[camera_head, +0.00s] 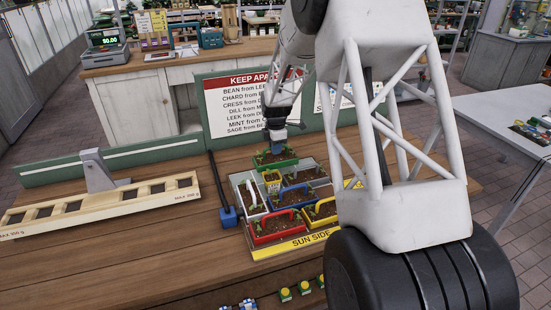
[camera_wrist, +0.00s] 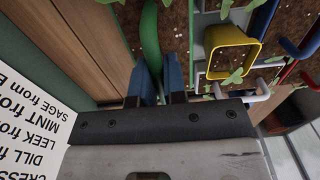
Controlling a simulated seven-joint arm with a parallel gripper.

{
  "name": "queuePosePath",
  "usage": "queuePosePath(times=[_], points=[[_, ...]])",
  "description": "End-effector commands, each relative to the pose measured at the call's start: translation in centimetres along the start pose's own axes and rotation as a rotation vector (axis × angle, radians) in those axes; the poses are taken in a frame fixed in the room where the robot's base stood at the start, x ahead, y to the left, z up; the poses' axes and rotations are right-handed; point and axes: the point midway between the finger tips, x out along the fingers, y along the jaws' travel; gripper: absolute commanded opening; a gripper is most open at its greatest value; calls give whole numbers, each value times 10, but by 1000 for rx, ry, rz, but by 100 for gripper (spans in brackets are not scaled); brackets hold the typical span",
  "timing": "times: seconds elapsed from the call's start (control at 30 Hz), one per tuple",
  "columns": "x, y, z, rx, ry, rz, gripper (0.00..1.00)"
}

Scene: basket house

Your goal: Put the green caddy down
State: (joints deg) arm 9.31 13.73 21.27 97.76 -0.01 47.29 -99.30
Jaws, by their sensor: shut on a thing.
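The green caddy (camera_head: 276,158), with soil and small plants in it, is at the back of the grey tray (camera_head: 236,183) in the head view. My gripper (camera_head: 277,147) is above it, pointing down. In the wrist view the green caddy's handle (camera_wrist: 150,38) runs between the blue fingers of my gripper (camera_wrist: 160,85), which is shut on it. I cannot tell whether the caddy's base touches the tray or hangs just above it. The fingertips partly hide the handle in the head view.
A sign (camera_head: 240,105) stands behind. A balance beam (camera_head: 100,207) lies left, with bare table before it.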

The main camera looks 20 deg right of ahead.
Motion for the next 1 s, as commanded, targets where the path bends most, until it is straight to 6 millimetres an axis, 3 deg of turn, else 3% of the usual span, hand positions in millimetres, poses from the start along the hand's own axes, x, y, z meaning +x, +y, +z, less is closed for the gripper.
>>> queuePosePath(times=[0.47, 0.8, 1.0], points=[[8, 0, 0, 0, 0, 1, 0], [39, 0, 0, 0, 0, 1, 0], [44, 0, 0, 0, 0, 1, 0]])
